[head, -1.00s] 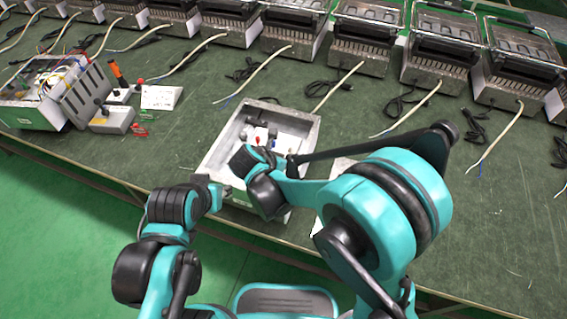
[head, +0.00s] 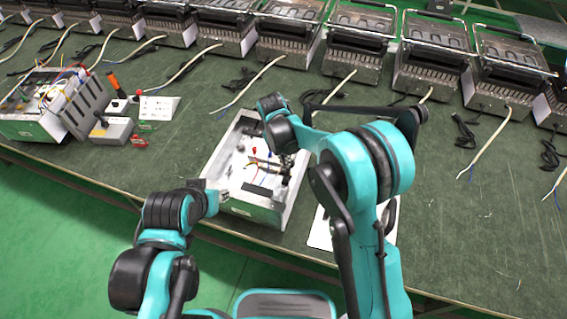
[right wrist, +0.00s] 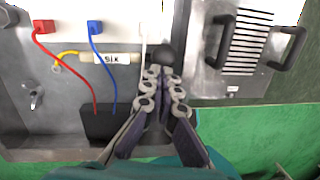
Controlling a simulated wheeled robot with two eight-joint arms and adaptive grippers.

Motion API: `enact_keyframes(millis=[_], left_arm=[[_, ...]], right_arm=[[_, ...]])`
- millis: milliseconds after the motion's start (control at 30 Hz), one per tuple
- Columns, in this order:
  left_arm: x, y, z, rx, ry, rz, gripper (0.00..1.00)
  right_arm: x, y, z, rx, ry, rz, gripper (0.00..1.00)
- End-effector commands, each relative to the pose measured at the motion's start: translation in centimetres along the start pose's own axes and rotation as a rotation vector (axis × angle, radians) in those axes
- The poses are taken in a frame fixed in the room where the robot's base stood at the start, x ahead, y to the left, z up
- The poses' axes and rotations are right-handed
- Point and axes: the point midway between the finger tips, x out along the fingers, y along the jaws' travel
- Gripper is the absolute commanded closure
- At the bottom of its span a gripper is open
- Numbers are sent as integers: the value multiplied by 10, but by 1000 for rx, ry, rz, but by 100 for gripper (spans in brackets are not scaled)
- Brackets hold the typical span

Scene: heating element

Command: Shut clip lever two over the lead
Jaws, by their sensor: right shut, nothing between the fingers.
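The open metal box (head: 215,165) stands on the bench between my arms. In the right wrist view a red clip (right wrist: 43,27) and a blue clip (right wrist: 95,28) sit near its top edge, each with a lead of the same colour running to a black block (right wrist: 105,124). A short yellow lead (right wrist: 66,55) ends at a pale labelled sleeve. I cannot tell which lever is number two. My right gripper (head: 284,166) is over the right part of the box, shut and empty; its fingertips (right wrist: 160,72) are beside a dark round knob (right wrist: 167,57). My left gripper (head: 214,192) is at the box's near left corner, its fingers unclear.
A slotted metal panel with black handles (right wrist: 233,45) lies right of the box in the wrist view. A second open unit (head: 40,105) and a grey box (head: 111,130) stand at left. Several heaters line the back, their cords trailing on the bench.

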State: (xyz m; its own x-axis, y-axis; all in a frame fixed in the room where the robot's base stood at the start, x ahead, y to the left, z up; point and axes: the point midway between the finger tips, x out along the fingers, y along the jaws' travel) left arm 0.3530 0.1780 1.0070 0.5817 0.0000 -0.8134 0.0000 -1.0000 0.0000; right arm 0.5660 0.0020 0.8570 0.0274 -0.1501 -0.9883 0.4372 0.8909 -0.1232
Motion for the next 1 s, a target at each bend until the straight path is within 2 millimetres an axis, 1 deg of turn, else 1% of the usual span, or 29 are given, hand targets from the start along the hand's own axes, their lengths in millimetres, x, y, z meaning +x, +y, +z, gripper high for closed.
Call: enact_keyframes(millis=[200, 400, 700, 1000], left_arm=[[1, 0, 0, 0, 0, 0, 65], [2, 0, 1, 0, 0, 0, 65], [3, 0, 2, 0, 0, 0, 65], [3, 0, 2, 0, 0, 0, 65]], right_arm=[[7, 3, 12, 1, -1, 0, 100], [12, 4, 20, 1, -3, 0, 100], [16, 6, 25, 0, -4, 0, 100], [16, 6, 25, 0, -4, -1, 100]])
